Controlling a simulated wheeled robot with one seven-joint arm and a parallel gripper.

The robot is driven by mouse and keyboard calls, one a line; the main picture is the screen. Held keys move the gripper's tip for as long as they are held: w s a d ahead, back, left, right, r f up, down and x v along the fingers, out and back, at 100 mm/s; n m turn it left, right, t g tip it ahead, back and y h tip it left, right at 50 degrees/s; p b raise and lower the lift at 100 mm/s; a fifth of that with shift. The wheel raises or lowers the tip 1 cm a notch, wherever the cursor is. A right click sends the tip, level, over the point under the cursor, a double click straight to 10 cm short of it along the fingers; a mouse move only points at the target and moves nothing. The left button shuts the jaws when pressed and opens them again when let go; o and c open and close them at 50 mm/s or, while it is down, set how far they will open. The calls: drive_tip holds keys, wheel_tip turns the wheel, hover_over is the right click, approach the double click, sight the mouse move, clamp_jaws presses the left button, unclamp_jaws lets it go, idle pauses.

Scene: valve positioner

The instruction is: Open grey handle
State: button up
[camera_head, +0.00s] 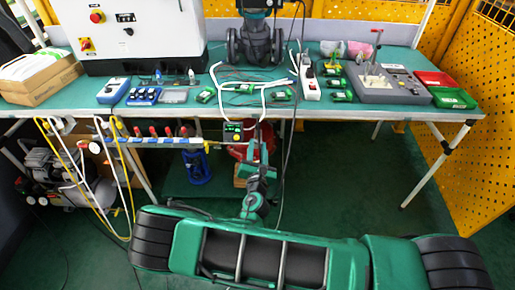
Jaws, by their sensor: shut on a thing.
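My gripper (257,143) is at the front edge of the workbench, at the end of my green and dark arm. It is shut at the right end of a horizontal air pipe (160,140), just right of a small box with a yellow-green face (233,132). The grey handle is too small and too covered by the gripper to make out clearly. Its angle cannot be told. Several red-handled valves sit along the pipe to the left, apart from my gripper.
The green bench top (60,116) carries a white control cabinet (130,35), a grey instrument box (385,84) and red and green trays (452,97). Cables hang near my gripper. A compressor (60,175) stands below left.

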drive_tip(key=m, duration=0.6)
drive_tip(key=shift+f+m, duration=0.1)
drive_tip(key=shift+m, duration=0.2)
drive_tip(key=m, duration=0.4)
drive_tip(key=shift+s, duration=0.1)
drive_tip(key=shift+m, duration=1.4)
drive_tip(key=shift+f+m, duration=0.1)
drive_tip(key=shift+m, duration=0.2)
drive_tip(key=o, duration=0.8)
drive_tip(key=shift+o, duration=1.2)
